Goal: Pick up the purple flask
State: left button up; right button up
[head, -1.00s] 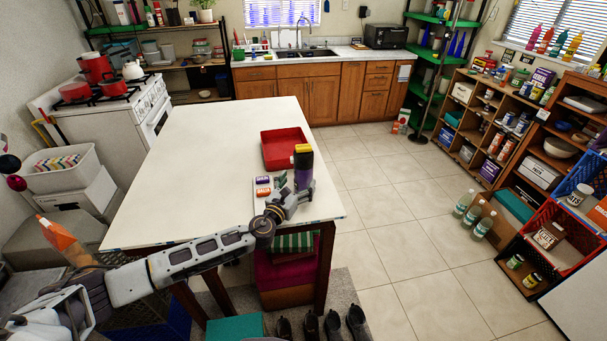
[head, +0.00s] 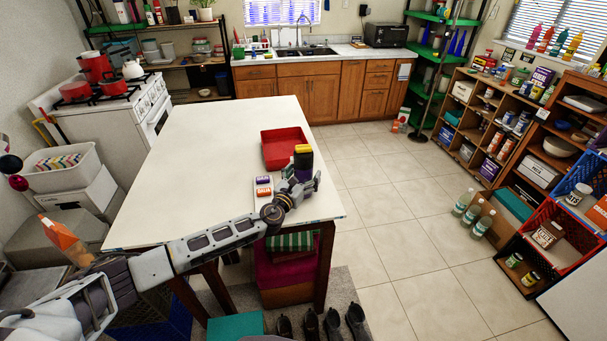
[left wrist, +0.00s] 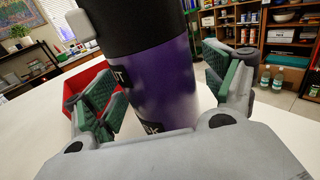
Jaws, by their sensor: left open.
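The purple flask (left wrist: 165,85) stands upright on the white table, with a black upper part. My left gripper (head: 303,184) is at the flask near the table's right edge. In the left wrist view its green-padded fingers (left wrist: 160,90) are open, one on each side of the flask. A gap shows at the right finger; contact at the left finger cannot be told. My right gripper is not in view.
A red tray (head: 283,163) lies just behind the flask on the white table (head: 200,170). The table's left half is clear.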

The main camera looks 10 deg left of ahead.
aim_at(301, 153)
pick_arm(q)
jog(key=c, duration=1.3)
jog(key=shift+r, duration=0.15)
jog(key=shift+c, duration=0.2)
jog(key=shift+r+p, duration=0.65)
jog(key=shift+r, duration=4.25)
